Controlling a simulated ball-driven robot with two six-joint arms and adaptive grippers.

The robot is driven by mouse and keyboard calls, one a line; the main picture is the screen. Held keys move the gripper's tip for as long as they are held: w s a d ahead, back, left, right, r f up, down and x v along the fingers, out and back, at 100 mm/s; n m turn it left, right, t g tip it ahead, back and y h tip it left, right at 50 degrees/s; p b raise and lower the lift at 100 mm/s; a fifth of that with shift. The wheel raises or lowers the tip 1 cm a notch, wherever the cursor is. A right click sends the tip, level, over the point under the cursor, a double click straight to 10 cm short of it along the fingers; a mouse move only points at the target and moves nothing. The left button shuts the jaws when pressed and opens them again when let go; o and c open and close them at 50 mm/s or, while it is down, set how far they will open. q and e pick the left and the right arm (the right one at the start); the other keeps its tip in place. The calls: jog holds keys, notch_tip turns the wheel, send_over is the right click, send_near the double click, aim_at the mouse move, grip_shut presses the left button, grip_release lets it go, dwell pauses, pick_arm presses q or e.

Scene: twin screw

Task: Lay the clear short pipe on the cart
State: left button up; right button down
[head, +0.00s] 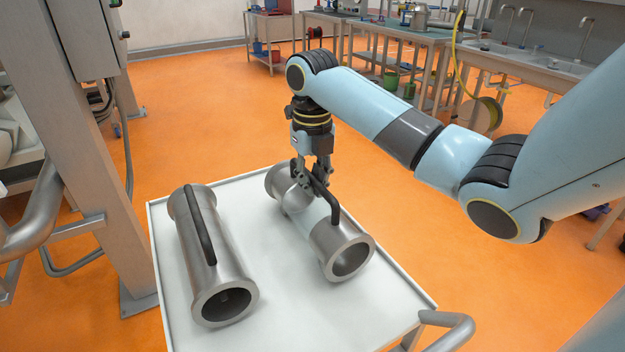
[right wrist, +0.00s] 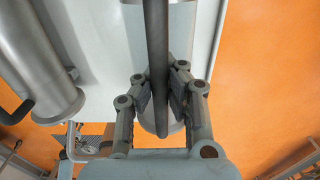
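The clear short pipe (head: 326,240) has steel flanged ends, a see-through middle and a dark bar handle along its top. It lies lengthwise over the right part of the white cart (head: 285,305); I cannot tell whether it fully rests on the top. My right gripper (head: 308,182) points down at the handle. In the right wrist view its fingers (right wrist: 160,92) close on both sides of the dark handle (right wrist: 157,40), with the pads against it. Part of the pipe is hidden behind the fingers. My left gripper is out of view.
An all-steel pipe (head: 207,255) with a dark handle lies on the cart's left part, a gap away from the clear one. A grey steel frame (head: 95,150) stands left of the cart. The cart's push handle (head: 450,330) is at the front right. Benches and sinks stand behind.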

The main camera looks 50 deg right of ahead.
jog(key=shift+w+f, duration=0.1)
jog(key=shift+f, duration=0.05)
jog(key=c, duration=1.9)
grip_release()
jog(key=shift+c, duration=0.2)
jog(key=o, duration=0.5)
jog(key=shift+c, duration=0.2)
notch_tip(320, 180, up, 7)
jog(key=shift+f, duration=0.1)
notch_tip(320, 180, up, 5)
jog(key=p, duration=0.3)
jog(key=shift+f+p, duration=0.15)
jog(key=shift+p, duration=0.15)
jog(key=shift+r+p, duration=0.5)
jog(key=shift+f, duration=0.1)
